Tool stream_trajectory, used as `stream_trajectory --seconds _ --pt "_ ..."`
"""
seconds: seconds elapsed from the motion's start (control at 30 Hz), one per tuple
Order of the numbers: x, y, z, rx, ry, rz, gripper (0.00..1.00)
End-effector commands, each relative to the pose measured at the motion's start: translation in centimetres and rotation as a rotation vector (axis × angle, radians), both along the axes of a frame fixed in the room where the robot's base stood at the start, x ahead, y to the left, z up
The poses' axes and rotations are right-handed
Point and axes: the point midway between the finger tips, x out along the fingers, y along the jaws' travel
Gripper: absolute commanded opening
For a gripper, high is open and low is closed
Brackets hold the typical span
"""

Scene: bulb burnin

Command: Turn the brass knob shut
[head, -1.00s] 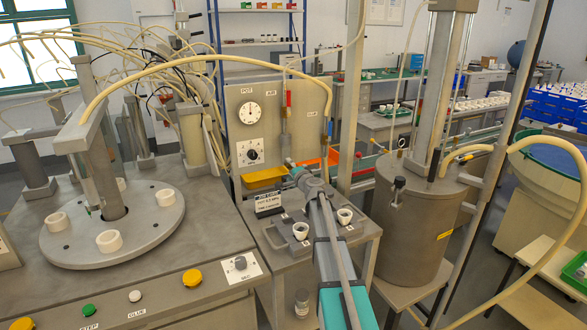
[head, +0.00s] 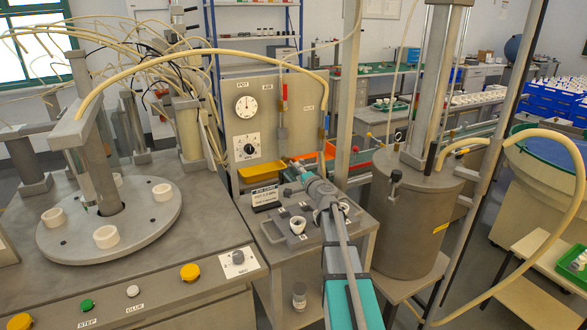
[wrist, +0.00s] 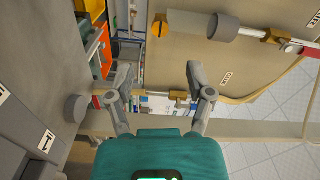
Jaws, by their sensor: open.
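My gripper (wrist: 157,75) is open and empty in the wrist view, its two fingers apart in front of the grey-beige panel. A small brass fitting (wrist: 180,96) shows beyond and between the fingers, beside the pale hose; they do not touch it in the picture. Another brass piece (wrist: 160,24) sits at the end of a grey cylinder, and a brass block (wrist: 275,36) lies farther along that line. I cannot tell for certain which is the knob. In the head view my gripper (head: 295,165) is small, low before the panel (head: 262,145); its jaws are hard to make out.
Yellow (head: 262,173) and orange bins sit at the panel's foot. A small bench with white cups (head: 298,224) lies under my arm. A large metal pot (head: 410,225) stands right, a round turntable (head: 70,240) left. A pale hose (head: 200,54) arches over to the panel.

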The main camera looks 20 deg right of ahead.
Motion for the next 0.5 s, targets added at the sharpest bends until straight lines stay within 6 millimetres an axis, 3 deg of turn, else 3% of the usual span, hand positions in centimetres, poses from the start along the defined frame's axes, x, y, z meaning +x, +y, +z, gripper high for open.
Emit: stream_trajectory --seconds 0.2,0.5 --pt "-2.3 0.0 0.0 0.000 0.000 0.000 0.68" --pt "-2.6 -0.1 0.0 0.000 0.000 0.000 0.68"
